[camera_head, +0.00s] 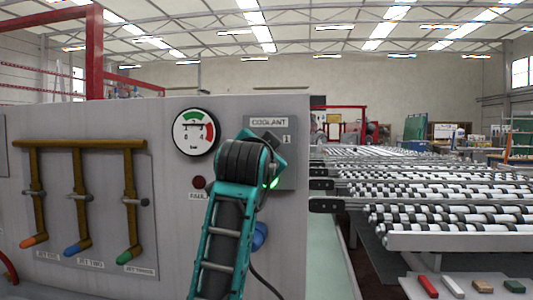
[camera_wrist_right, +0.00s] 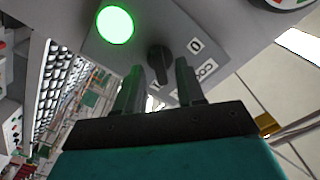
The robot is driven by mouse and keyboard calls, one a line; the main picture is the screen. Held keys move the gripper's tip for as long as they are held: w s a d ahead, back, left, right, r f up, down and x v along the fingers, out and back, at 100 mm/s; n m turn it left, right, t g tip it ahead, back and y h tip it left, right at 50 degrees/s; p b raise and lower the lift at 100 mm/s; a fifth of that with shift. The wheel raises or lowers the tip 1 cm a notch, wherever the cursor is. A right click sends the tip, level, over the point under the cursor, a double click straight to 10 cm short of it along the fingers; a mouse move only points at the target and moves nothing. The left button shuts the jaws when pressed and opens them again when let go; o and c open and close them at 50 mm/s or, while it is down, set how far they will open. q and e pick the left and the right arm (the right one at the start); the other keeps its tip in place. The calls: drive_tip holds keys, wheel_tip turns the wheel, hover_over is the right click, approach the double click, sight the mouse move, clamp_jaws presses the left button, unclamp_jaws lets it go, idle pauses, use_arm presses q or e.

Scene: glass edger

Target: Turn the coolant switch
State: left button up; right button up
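The black coolant switch knob (camera_wrist_right: 160,62) shows in the right wrist view on a grey panel (camera_wrist_right: 217,28) marked 0 and with a partly seen label. A lit green lamp (camera_wrist_right: 115,24) is on the same panel. My right gripper (camera_wrist_right: 158,78) is open, its two fingers at either side of the knob's near end; I cannot tell whether they touch it. In the head view my teal right arm covers the knob; the COOLANT panel (camera_head: 287,128) and a green glow (camera_head: 272,183) show beside the wrist. My left gripper is not in view.
A pressure gauge (camera_head: 195,132) and a dark red button (camera_head: 199,182) are left of my arm. Three yellow levers (camera_head: 80,200) with coloured tips are further left. A blue part (camera_head: 259,236) is partly behind my arm. A roller conveyor (camera_head: 440,212) stands at right.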

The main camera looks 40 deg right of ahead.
drive_tip(key=b+v, duration=0.1)
drive_tip(key=v, duration=1)
drive_tip(key=shift+a, duration=0.15)
